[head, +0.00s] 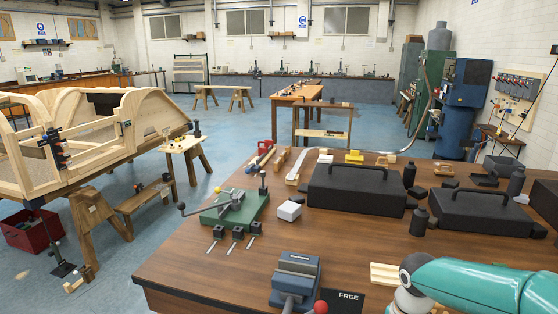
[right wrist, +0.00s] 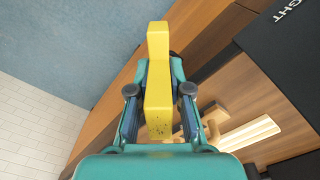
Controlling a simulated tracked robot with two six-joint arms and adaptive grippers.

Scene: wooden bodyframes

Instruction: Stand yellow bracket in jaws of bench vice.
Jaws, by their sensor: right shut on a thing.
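The blue-grey bench vice (head: 296,271) stands near the front edge of the wooden bench, its handle ending in a red knob (head: 320,307). In the right wrist view, my right gripper (right wrist: 158,85) is shut on the yellow bracket (right wrist: 158,110), with a finger on each side. The bracket sticks out past the fingertips. In the head view my right arm reaches in at the lower right, but its fingers and the bracket are out of the picture. The wrist view does not show the vice. My left gripper is not in view.
A dark mat marked FREE (head: 348,297) lies right of the vice. Black cases (head: 357,188) and (head: 487,215) stand behind. The bench top (head: 230,270) left of the vice is clear.

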